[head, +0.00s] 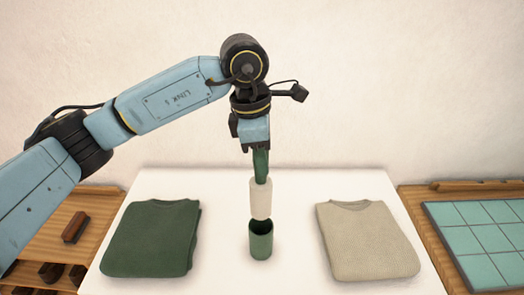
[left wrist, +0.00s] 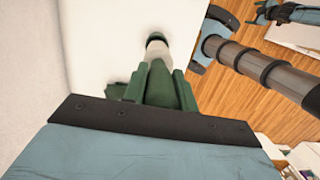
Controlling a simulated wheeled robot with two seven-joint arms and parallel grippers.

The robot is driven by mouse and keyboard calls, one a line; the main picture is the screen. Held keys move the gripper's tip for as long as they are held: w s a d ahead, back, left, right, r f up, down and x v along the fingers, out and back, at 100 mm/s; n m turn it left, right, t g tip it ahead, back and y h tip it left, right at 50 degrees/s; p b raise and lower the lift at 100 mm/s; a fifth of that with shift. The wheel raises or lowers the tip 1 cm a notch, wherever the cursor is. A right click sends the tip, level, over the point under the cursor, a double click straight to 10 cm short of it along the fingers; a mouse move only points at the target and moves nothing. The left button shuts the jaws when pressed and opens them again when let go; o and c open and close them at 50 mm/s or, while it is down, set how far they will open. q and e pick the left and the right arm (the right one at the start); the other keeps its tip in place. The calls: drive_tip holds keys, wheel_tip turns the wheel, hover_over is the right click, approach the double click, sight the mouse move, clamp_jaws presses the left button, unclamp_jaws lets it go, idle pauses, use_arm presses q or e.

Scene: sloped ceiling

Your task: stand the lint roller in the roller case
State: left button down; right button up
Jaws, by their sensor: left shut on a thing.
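The lint roller has a green handle (head: 261,165) and a white roll (head: 260,199). My left gripper (head: 256,148) is shut on the handle and holds the roller upright, white end down. The roller case (head: 261,241) is a green open-topped cup standing on the white table. The roll's lower end is right at the case's mouth, roughly in line with it; I cannot tell if it is inside. In the left wrist view the handle (left wrist: 160,85) runs between the fingers, with the white roll (left wrist: 157,50) beyond. My right gripper is not seen in the head view.
A folded green sweater (head: 150,238) lies left of the case and a folded beige sweater (head: 368,240) lies right. The white table (head: 220,185) is bare around the case. Wooden surfaces flank it, the right one with a teal tiled panel (head: 485,238).

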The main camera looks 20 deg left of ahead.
sight(264, 181)
use_arm(q)
drive_tip(key=shift+f+b, duration=0.85)
drive_tip(key=shift+f, duration=1)
wheel_tip(264, 181, down, 9)
drive_tip(key=b, duration=0.7)
drive_tip(key=shift+r+b, duration=0.2)
drive_tip(key=shift+b, duration=0.1)
drive_tip(key=c, duration=1)
unclamp_jaws()
drive_tip(key=shift+c, duration=0.2)
drive_tip(key=r, duration=0.4)
drive_tip(key=a+r, duration=0.1)
drive_tip(key=r, duration=0.4)
drive_tip(key=a+r, duration=0.1)
drive_tip(key=r, duration=0.3)
drive_tip(key=shift+s+r+b, duration=0.15)
drive_tip(key=shift+s+b, duration=0.1)
drive_tip(key=shift+b, duration=0.15)
